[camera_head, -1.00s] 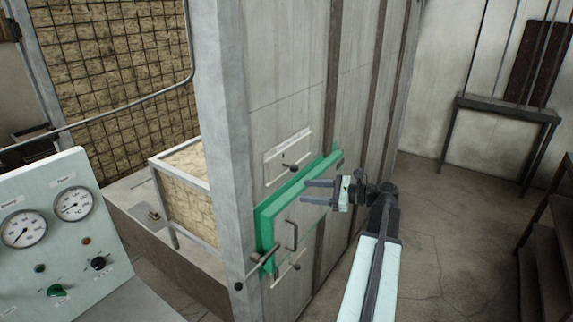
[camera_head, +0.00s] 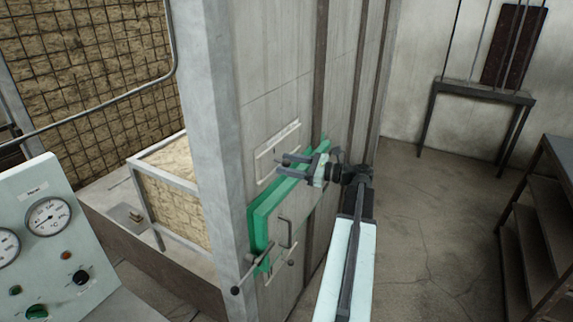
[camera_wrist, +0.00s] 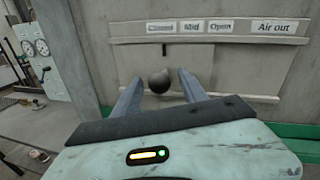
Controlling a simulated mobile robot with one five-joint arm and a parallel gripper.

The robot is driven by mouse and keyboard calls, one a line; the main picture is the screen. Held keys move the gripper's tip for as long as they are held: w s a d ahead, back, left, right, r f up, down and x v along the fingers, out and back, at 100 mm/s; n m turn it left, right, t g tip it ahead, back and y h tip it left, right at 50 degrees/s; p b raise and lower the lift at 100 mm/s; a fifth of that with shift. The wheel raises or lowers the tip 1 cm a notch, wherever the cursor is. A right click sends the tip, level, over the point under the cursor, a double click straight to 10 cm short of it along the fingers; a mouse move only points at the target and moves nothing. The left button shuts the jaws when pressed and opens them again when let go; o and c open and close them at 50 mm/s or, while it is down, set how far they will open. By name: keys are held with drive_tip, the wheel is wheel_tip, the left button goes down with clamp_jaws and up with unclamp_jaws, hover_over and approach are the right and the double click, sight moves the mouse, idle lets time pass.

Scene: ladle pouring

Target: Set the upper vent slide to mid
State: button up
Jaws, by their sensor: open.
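In the wrist view the vent slide (camera_wrist: 225,62) sits below labels reading Closed (camera_wrist: 161,27), Mid (camera_wrist: 192,27), Open (camera_wrist: 221,26) and Air out (camera_wrist: 274,27). A dark round knob (camera_wrist: 159,80) stands out in front of the plate, in line with the Closed label from this angle.
A gauge panel (camera_head: 50,255) stands at the left. A dark shelf unit (camera_head: 545,210) stands at the right, with clear floor (camera_head: 430,215) between.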

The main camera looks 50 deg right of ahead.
drive_tip(key=shift+w+a, duration=0.15)
drive_tip(key=shift+w, duration=0.25)
clamp_jaws()
idle(1.2)
